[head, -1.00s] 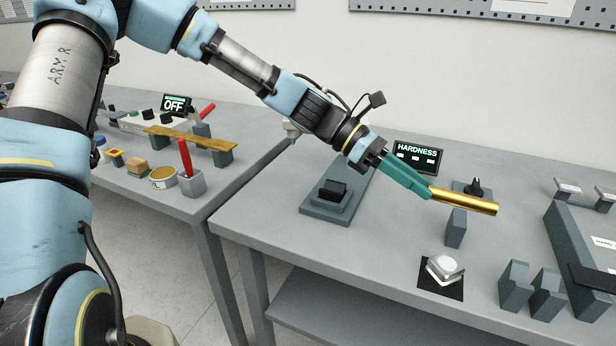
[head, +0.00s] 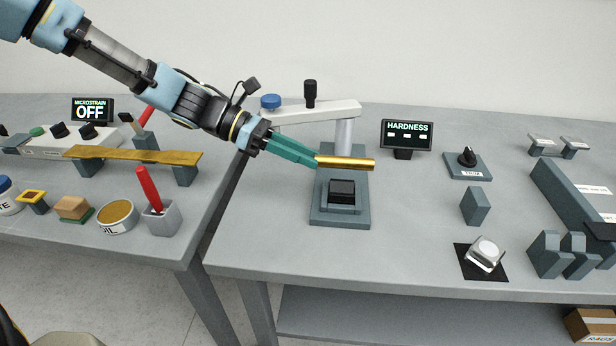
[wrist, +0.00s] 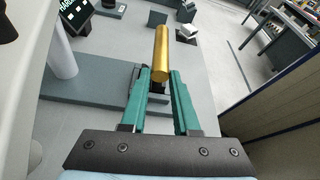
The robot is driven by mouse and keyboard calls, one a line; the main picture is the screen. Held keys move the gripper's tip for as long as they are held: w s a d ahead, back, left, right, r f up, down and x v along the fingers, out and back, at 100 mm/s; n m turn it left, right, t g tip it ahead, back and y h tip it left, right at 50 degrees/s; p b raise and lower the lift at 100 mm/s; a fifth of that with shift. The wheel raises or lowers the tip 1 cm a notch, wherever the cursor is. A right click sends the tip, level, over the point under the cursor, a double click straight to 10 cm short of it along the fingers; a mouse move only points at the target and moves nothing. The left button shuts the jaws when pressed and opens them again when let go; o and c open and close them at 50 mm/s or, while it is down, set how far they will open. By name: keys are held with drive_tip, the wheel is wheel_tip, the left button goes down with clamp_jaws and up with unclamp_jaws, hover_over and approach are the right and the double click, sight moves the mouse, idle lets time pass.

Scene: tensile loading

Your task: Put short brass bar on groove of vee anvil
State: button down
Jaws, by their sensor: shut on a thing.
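The short brass bar (head: 347,163) is a gold-coloured cylinder held near one end, roughly level, its free end pointing right in the head view. My gripper (head: 314,159) has teal fingers shut on it. In the wrist view the bar (wrist: 162,50) sticks out forward between the fingertips (wrist: 161,74). A black block (head: 341,190), apparently the vee anvil, sits on the hardness tester's dark base plate (head: 325,218). In the head view the bar appears above and behind it, with a gap. I cannot make out the groove clearly; the fingers mostly hide the block in the wrist view.
The tester's column (head: 344,133) and pale overhead arm (head: 335,109) stand close behind the bar. A HARDNESS display (head: 406,136), a knob box (head: 467,165) and grey blocks (head: 475,206) are to the right. The bench between them has clear room.

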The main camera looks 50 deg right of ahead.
drive_tip(key=shift+s+f+p, duration=0.1)
drive_tip(key=shift+f+p, duration=0.4)
drive_tip(key=shift+f, duration=2.35)
drive_tip(key=shift+f, duration=0.15)
drive_tip(key=c, duration=0.7)
unclamp_jaws()
drive_tip(key=shift+o, duration=0.2)
drive_tip(key=shift+w+a, duration=0.15)
drive_tip(key=shift+w, duration=0.2)
drive_tip(key=b+v, duration=0.3)
drive_tip(key=v, duration=0.8)
drive_tip(key=shift+r, duration=0.35)
